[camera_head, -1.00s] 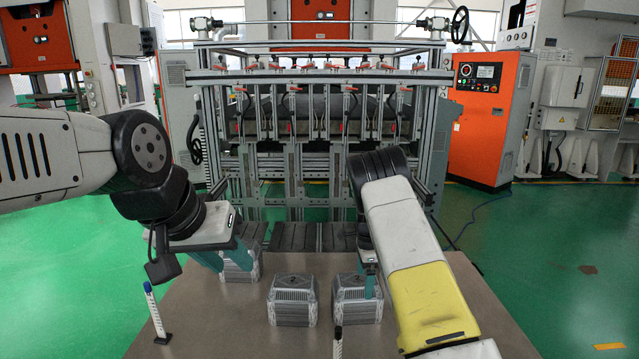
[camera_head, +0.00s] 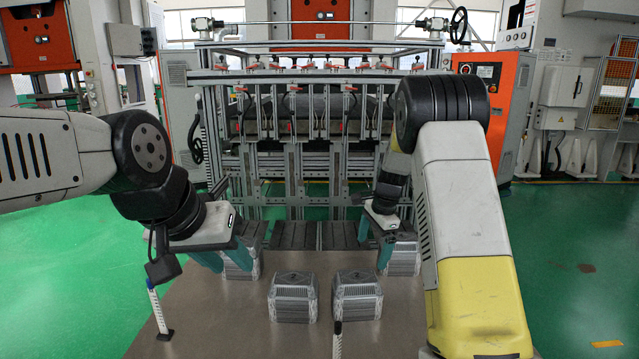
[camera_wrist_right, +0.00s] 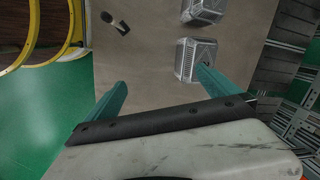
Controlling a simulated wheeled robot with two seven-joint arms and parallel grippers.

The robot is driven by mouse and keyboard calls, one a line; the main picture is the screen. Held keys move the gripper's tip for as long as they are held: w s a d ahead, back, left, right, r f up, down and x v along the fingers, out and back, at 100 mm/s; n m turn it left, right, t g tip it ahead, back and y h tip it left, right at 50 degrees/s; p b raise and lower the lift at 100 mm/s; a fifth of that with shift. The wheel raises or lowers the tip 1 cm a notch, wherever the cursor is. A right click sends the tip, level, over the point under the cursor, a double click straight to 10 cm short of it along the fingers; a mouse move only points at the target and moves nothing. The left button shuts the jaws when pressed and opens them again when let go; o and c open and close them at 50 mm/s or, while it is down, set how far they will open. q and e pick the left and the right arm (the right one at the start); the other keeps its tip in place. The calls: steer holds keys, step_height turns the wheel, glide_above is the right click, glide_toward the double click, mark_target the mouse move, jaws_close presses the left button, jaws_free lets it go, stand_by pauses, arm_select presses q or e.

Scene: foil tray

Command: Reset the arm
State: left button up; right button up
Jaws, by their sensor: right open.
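My right gripper (camera_head: 374,244) is open and empty above the back right of the table. Two more stacks, one left of centre (camera_head: 293,300) and one right of centre (camera_head: 358,298), stand in front. My left gripper (camera_head: 226,258) has its fingers apart at the far left stack (camera_head: 240,272), overlapping it in view; contact cannot be told.
The brown table (camera_head: 250,335) has free room at the front. A white marker-like post on a black base (camera_head: 157,310) stands at its left edge, and a dark upright post (camera_head: 337,340) at the front middle. A metal frame machine (camera_head: 300,150) rises behind the table.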

steer(key=s+r+n+t+y, duration=0.15)
steer(key=s+r+n, duration=0.45)
steer(key=s+r, duration=0.9)
steer(key=s+r+n+t, duration=0.3)
steer(key=s+n, duration=0.5)
steer(key=s, duration=1.1)
steer(key=shift+a+r+h, duration=0.45)
steer(key=shift+r, duration=0.2)
